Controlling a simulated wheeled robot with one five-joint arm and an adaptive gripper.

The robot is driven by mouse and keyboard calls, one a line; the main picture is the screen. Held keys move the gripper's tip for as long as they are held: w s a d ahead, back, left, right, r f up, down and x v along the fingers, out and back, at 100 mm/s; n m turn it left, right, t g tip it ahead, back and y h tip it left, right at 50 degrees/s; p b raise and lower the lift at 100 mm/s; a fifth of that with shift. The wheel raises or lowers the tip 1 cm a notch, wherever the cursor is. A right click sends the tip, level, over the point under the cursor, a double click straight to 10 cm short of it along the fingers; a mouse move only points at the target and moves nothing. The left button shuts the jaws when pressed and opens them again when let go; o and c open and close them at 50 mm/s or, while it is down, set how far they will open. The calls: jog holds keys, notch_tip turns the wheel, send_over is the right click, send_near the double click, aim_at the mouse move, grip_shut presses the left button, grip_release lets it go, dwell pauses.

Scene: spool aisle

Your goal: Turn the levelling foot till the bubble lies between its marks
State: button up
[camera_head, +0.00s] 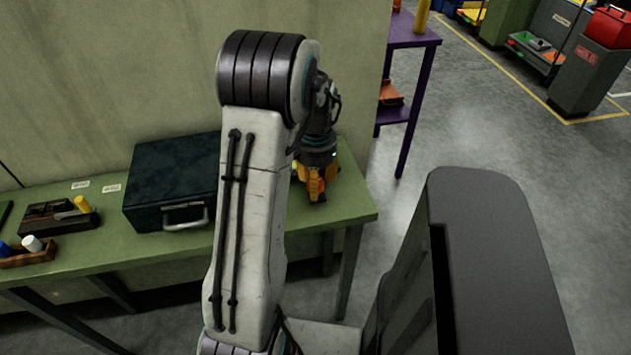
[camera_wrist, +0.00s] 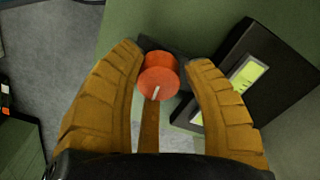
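In the wrist view, an orange-red round knob (camera_wrist: 159,76) with a short white line on it, apparently the levelling foot, lies between the fingertips of my gripper (camera_wrist: 167,62). The fingers are apart around the knob. The left fingertip is close to its edge, and a small gap shows on the right. A black block (camera_wrist: 268,62) beside the right finger carries a yellow-green level vial (camera_wrist: 248,76). The bubble and its marks are too small to tell apart. In the head view, my gripper (camera_head: 317,190) points down at the green bench; knob and vial are hidden there.
A dark case (camera_head: 165,180) stands on the green bench (camera_head: 345,205), left of my arm. Further left are a tool tray (camera_head: 58,218) and a small wooden box (camera_head: 28,257). A purple shelf (camera_head: 413,41) stands behind the bench's right end. Open floor lies to the right.

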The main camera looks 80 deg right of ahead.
jog(key=o, duration=0.4)
jog(key=shift+r, duration=0.1)
notch_tip(320, 180, up, 12)
jog(key=shift+f, duration=0.1)
dwell(0.5)
dwell(0.8)
